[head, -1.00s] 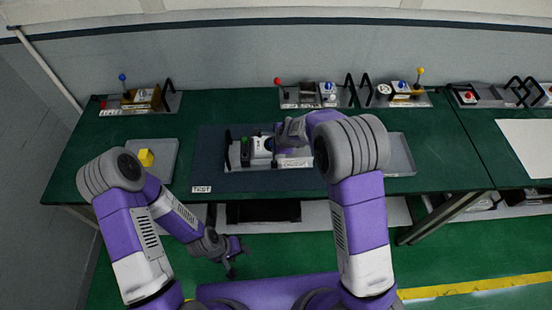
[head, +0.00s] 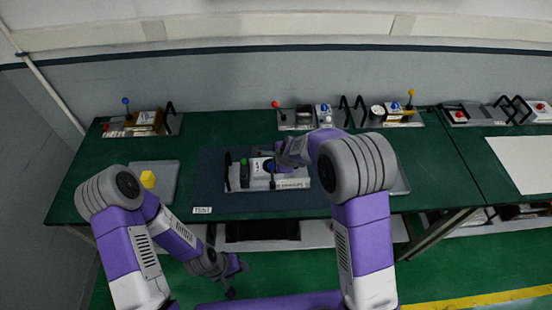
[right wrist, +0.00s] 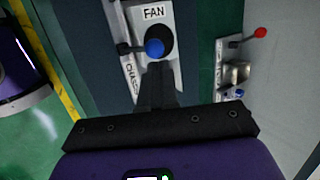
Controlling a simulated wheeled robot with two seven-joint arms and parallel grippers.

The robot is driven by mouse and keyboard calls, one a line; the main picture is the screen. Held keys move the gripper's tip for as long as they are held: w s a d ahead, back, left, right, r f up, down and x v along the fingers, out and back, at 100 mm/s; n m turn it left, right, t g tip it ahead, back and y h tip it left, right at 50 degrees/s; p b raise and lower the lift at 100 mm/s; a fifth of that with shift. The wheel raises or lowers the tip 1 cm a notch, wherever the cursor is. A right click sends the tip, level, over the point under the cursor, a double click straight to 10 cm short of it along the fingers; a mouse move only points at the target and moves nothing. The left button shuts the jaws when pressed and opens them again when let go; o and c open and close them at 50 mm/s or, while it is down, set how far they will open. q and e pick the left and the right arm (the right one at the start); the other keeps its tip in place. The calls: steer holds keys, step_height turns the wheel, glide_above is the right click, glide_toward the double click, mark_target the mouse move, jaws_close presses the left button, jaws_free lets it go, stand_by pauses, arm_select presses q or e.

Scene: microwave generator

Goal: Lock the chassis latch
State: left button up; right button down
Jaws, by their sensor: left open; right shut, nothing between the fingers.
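A pale chassis unit (head: 240,186) lies on the dark mat, with a black handle at its left end. In the right wrist view, its face carries a FAN label (right wrist: 153,12), a blue knob (right wrist: 154,47) on a dark round base, and a small black lever (right wrist: 125,48) beside the CHASSIS label (right wrist: 131,78). This lever may be the latch; I cannot tell whether it is locked. My right gripper (right wrist: 155,70) is shut and empty, its tips close to the blue knob; contact is unclear. My left gripper (head: 236,277) is open and empty, low in front of the table.
Another grey tray lies right, partly hidden by my right arm. Several fixtures with coloured knobs, including a red-knobbed lever (head: 276,104), line the table's back.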

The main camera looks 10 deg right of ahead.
steer(key=v, duration=1)
steer(key=shift+p, duration=0.45)
steer(key=shift+s, duration=0.1)
